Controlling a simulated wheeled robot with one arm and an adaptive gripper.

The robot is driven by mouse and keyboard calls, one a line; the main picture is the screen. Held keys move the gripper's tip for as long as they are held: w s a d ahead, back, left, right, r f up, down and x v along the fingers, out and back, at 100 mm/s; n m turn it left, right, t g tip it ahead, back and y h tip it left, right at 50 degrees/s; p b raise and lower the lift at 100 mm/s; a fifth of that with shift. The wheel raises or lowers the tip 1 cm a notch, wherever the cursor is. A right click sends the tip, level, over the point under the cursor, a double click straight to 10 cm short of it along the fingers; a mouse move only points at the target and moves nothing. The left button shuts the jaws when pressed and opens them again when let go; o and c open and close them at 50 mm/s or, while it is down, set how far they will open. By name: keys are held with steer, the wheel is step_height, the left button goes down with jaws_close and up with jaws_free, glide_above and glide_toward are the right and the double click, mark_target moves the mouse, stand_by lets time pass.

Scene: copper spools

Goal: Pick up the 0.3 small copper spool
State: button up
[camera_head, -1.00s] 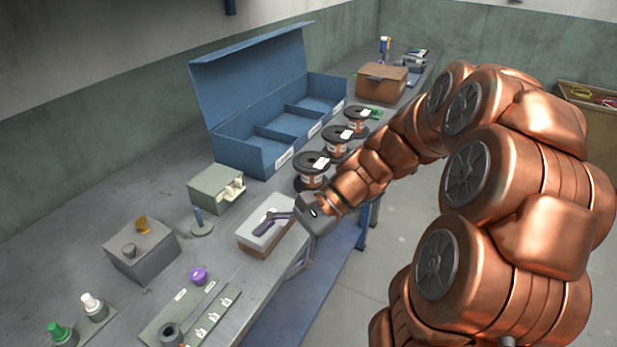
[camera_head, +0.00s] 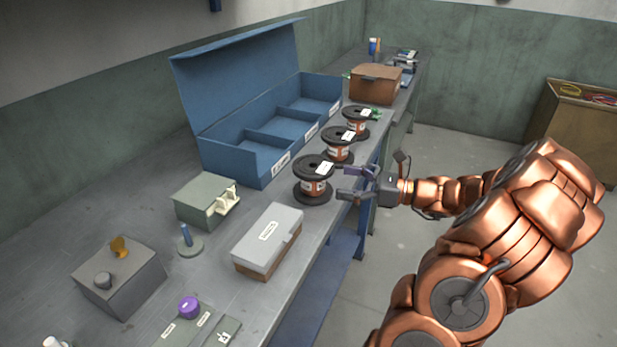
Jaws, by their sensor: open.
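Three black-flanged spools wound with copper stand upright in a row along the bench's front edge: a near spool (camera_head: 313,187), a middle spool (camera_head: 338,151) and a far spool (camera_head: 356,126). Each has a white label on its top, too small to read, so I cannot tell which one is 0.3. The near spool looks the largest. My gripper (camera_head: 343,182) is open and empty, its fingers pointing left at the right side of the near spool. I cannot tell whether a fingertip touches it.
An open blue box (camera_head: 232,163) with three empty compartments stands behind the spools. A grey-lidded box (camera_head: 268,240) and a small drawer cabinet (camera_head: 200,202) lie nearer. A brown box (camera_head: 375,88) stands beyond the far spool.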

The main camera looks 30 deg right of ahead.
mark_target(318, 175)
steer(key=shift+r+x, duration=0.1)
steer(key=shift+x, duration=1.6)
steer(key=shift+r+x, duration=0.15)
steer(key=shift+x, duration=1.5)
jaws_close()
